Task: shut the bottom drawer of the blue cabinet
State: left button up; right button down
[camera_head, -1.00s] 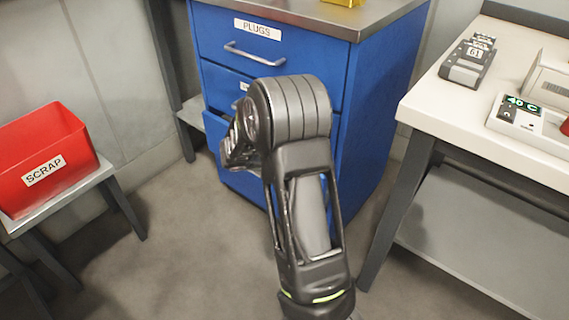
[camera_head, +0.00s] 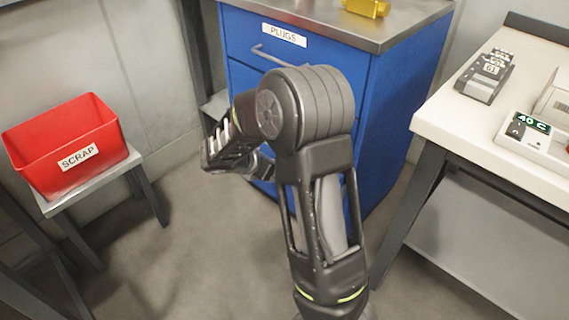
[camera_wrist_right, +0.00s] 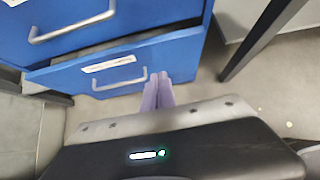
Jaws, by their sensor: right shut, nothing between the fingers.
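The blue cabinet (camera_head: 400,115) stands in the middle of the head view, its lower front largely hidden by my right arm. In the right wrist view its bottom drawer (camera_wrist_right: 72,79) has a white label and a silver handle (camera_wrist_right: 120,83). A dark gap above its front shows that it stands partly out. My right gripper (camera_wrist_right: 157,92) is shut and empty, with its fingertips in front of the drawer's right part, just right of the handle. I cannot tell whether they touch. My left gripper is not in view.
The drawer above, with its own handle (camera_wrist_right: 72,24), looks shut. A red scrap bin (camera_head: 68,150) sits on a small stand at the left. A white-topped workbench (camera_head: 470,125) with devices stands close on the right. Bare floor lies between stand and cabinet.

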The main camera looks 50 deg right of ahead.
dwell(0.3)
notch_tip(320, 180, down, 10)
jog(key=a+g+h+b, duration=0.2)
jog(key=b, duration=0.2)
jog(key=w+r+t+h+b, duration=0.2)
jog(key=w+r+h, duration=0.1)
jog(key=w+r, duration=0.2)
jog(key=shift+w+a, duration=0.3)
jog(key=shift+w, duration=0.25)
